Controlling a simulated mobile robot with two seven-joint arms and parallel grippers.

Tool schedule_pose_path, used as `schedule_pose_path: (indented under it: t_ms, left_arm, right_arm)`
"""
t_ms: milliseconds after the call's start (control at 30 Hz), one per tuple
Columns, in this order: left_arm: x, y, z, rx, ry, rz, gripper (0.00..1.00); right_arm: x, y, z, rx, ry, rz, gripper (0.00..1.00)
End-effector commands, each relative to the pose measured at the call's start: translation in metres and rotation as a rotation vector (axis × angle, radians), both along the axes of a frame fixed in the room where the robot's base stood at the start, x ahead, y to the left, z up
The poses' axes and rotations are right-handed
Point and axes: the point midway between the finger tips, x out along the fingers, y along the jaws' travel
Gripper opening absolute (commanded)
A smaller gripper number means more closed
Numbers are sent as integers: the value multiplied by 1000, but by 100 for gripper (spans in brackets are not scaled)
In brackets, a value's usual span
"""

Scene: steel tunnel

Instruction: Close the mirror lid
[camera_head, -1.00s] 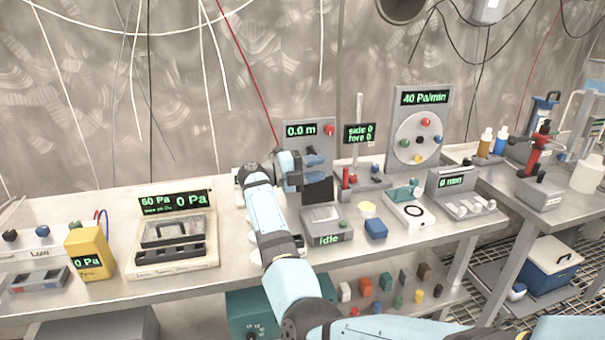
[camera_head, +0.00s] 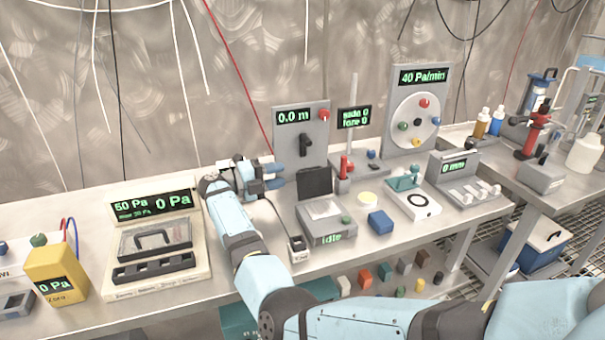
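A grey box with the green word "idle" (camera_head: 325,226) stands near the front edge of the bench. A dark flat lid (camera_head: 315,182) stands upright at its back edge, so the box is open; I take this to be the mirror lid. A pale square surface shows on the box's top. My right gripper (camera_head: 275,175) is just left of the lid, with its two blue fingertips apart and nothing seen between them. It points right, towards the lid; I cannot tell whether it touches it. My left gripper is not in view.
The "0.0 m" panel (camera_head: 300,130) stands behind the lid. A pressure case (camera_head: 155,255) stands further left.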

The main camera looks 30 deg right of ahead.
Motion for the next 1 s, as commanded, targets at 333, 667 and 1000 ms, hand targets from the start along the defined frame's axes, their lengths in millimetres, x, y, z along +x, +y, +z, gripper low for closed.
schedule_pose_path:
  t_ms: [333,667,1000]
  left_arm:
    - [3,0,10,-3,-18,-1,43]
    - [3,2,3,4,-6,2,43]
    - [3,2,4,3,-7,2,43]
  right_arm:
    - [-14,-59,-2,-1,-2,-1,36]
    - [-18,-73,-2,0,-1,0,36]
    - [-18,-73,-3,0,-1,0,0]
